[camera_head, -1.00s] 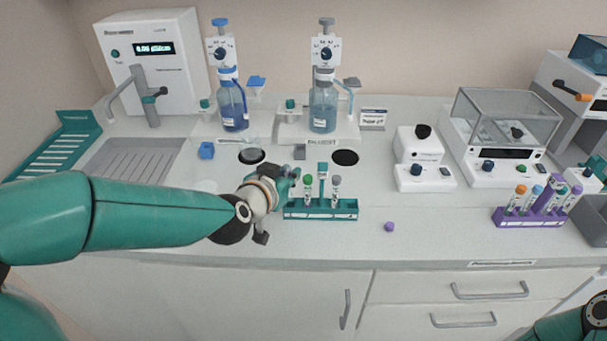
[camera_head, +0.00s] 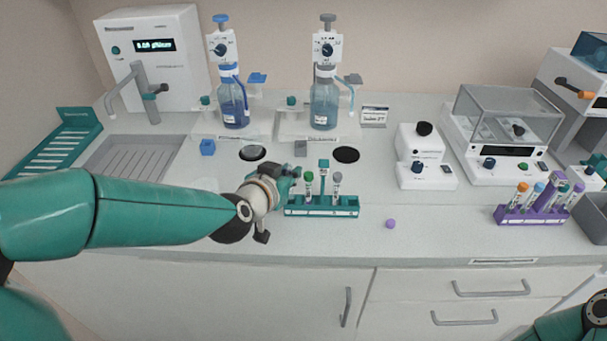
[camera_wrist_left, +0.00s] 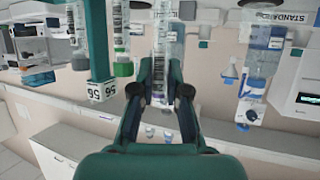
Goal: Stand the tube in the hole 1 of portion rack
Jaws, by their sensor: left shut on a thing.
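A teal rack (camera_head: 345,212) stands on the counter and holds a green-capped tube (camera_head: 308,180) and a grey-capped tube (camera_head: 337,182), with a teal post (camera_head: 323,172) between them. My left gripper (camera_head: 291,172) is at the rack's left end. In the left wrist view, my left gripper (camera_wrist_left: 161,72) is shut on a clear labelled tube (camera_wrist_left: 166,35). The rack's post (camera_wrist_left: 97,40) with its numbered sign and the green-capped tube (camera_wrist_left: 122,45) show beside it. The held tube's bottom is out of frame, so I cannot tell whether it is in a hole. My right gripper is out of view.
A purple rack (camera_head: 530,218) with several capped tubes stands at the right. A small purple cap (camera_head: 390,224) lies on the counter. Two dispenser bottles, a blue one (camera_head: 233,105) and a paler one (camera_head: 324,108), stand behind. Counter right of the teal rack is mostly clear.

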